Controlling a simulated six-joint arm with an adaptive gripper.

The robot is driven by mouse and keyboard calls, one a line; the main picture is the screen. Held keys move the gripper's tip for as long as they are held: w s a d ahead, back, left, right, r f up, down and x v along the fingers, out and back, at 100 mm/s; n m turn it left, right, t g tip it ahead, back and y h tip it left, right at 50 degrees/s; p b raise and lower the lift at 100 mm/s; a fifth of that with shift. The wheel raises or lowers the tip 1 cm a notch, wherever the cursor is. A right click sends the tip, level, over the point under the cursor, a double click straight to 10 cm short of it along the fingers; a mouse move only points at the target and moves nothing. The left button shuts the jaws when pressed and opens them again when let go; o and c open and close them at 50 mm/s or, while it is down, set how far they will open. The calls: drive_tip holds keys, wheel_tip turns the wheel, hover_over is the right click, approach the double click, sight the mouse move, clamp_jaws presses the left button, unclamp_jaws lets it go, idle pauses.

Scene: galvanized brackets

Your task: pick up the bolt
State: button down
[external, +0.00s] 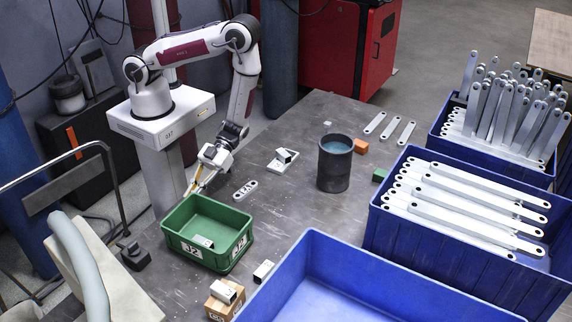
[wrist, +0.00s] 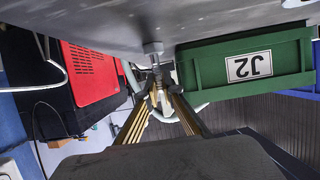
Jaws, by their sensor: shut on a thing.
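The bolt (wrist: 153,48) shows in the wrist view as a small grey metal piece with a wider head and a narrow shank. In the external view my gripper (external: 188,191) points down at the table's left edge, just behind the green crate. The bolt cannot be made out in that view.
Blue bins (external: 400,300) fill the front and right.

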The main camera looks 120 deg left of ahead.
drive_tip(key=shift+r, duration=0.1)
drive_tip(key=shift+r, duration=4.85)
